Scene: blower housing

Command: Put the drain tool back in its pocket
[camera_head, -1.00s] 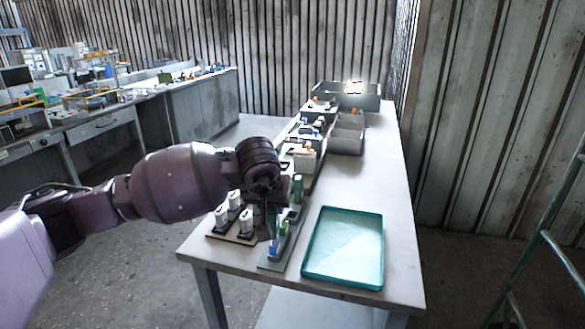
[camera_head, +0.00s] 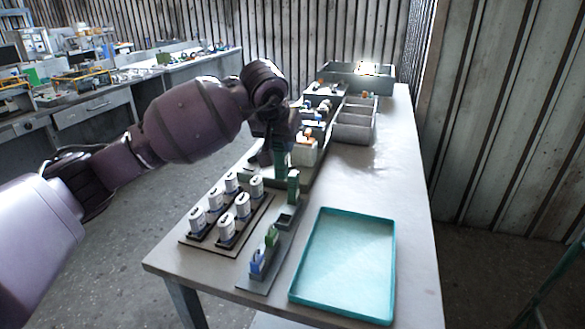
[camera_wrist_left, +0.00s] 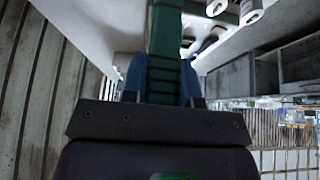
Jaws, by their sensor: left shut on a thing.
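My left gripper (camera_head: 279,140) is shut on a green tool (camera_head: 280,161), which I take to be the drain tool, and holds it upright above the back end of a grey rack. In the left wrist view the green tool (camera_wrist_left: 165,35) runs up from between the blue fingertips (camera_wrist_left: 163,78). The grey rack (camera_head: 258,285) stands on the table left of the teal tray. It holds a blue piece (camera_head: 256,263), a green piece (camera_head: 271,238) and a taller green block (camera_head: 293,186). A dark pocket (camera_head: 286,219) between the two green pieces looks empty. My right gripper is out of view.
A teal tray (camera_head: 391,270) lies empty at the front right of the table. A dark base (camera_head: 207,242) with several white canisters stands left of the rack. Grey bins (camera_head: 352,133) and small parts stand farther back. The table's right side is clear.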

